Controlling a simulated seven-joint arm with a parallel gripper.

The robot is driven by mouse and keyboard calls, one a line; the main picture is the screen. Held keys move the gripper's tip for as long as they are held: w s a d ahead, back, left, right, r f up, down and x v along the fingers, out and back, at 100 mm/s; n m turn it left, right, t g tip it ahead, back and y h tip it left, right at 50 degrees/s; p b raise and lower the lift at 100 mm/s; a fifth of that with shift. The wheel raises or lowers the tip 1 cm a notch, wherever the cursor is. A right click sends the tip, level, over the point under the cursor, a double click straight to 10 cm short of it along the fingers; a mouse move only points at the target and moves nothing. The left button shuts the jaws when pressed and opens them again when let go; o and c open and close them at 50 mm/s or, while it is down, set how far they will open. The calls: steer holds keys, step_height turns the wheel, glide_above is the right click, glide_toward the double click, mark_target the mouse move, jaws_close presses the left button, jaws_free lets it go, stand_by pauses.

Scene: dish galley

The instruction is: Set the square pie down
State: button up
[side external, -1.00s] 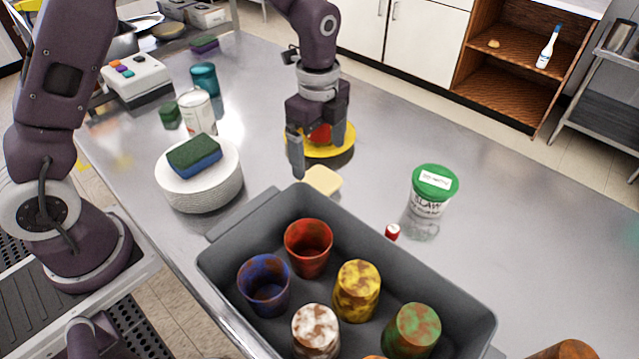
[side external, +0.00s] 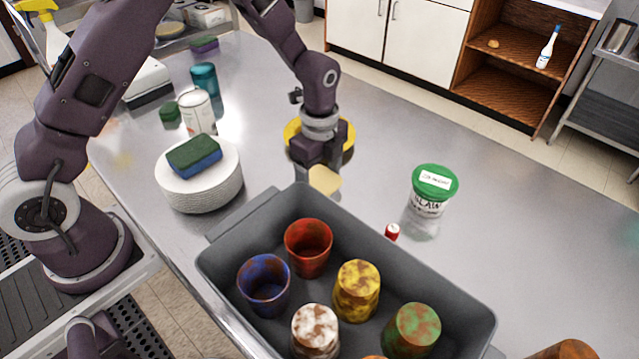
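A pale yellow square piece (side external: 325,181), which looks like the square pie, is by the back left corner of the grey bin, and the bin wall hides its near edge. My gripper (side external: 317,163) points down right behind and over it. The fingertips are hidden, so I cannot tell whether they hold the piece, or whether it rests on the table or is raised. A yellow plate (side external: 347,150) lies behind my gripper, mostly covered by it.
The grey bin (side external: 458,306) holds several coloured cups. A green-lidded tub (side external: 434,190) and a small red-and-white item (side external: 392,231) stand to the right. Left is a plate stack (side external: 212,194) with a sponge (side external: 194,154) on it. The table's right side is mostly clear.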

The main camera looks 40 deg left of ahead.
steer(key=c, duration=0.6)
steer(key=shift+o, duration=0.2)
step_height(320, 180, up, 10)
steer(key=shift+r, duration=0.15)
step_height(320, 180, up, 5)
steer(key=s+a+n, duration=0.2)
steer(key=a+n, duration=0.2)
steer(key=a, duration=0.6)
steer(key=s+a+n, duration=0.2)
steer(key=a+n, duration=0.1)
steer(key=a, duration=0.6)
steer(key=n, duration=1.1)
glide_above(144, 162)
step_height(144, 162, down, 15)
steer(key=shift+f, duration=0.1)
